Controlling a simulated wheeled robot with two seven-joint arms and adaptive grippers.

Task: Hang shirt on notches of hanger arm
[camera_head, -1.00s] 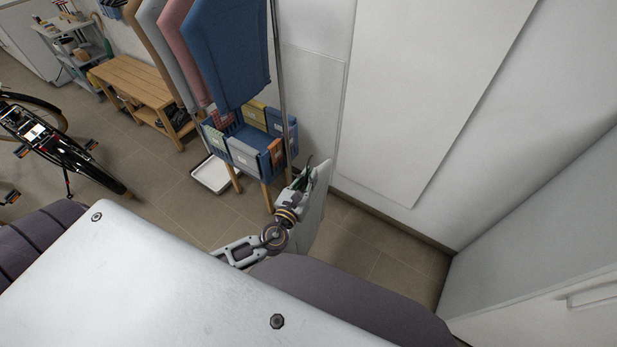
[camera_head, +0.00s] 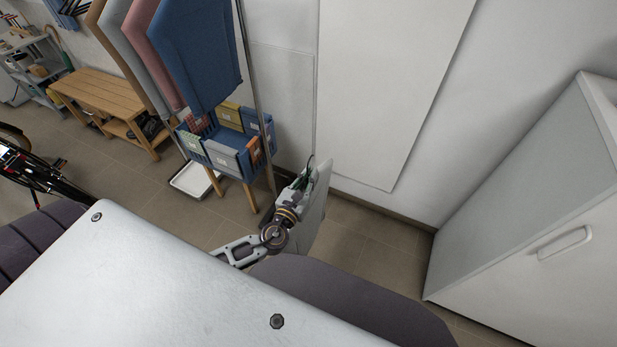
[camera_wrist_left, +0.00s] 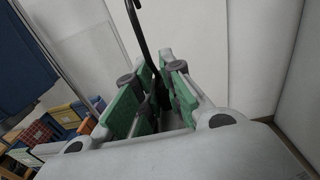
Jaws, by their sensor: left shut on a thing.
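My left gripper (camera_head: 308,176) is near the middle of the head view. In the left wrist view, its green-padded fingers (camera_wrist_left: 156,92) are shut on the dark hook of a hanger (camera_wrist_left: 138,28), which rises above them. A pale grey shirt (camera_head: 318,212) hangs below the gripper in the head view, partly hidden by my arm. Blue (camera_head: 195,55), pink (camera_head: 150,48) and grey (camera_head: 120,38) shirts hang in a row at the upper left, apart from the held shirt. The hanger arm's notches are not in view. My right gripper is not in view.
A blue crate of boxes (camera_head: 200,163) stands on wooden legs below the hanging shirts, beside a metal post (camera_head: 251,80). A white tray (camera_head: 192,182) and a wooden bench (camera_head: 100,92) are further left. A white cabinet (camera_head: 560,250) stands at right. Tiled floor is open between.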

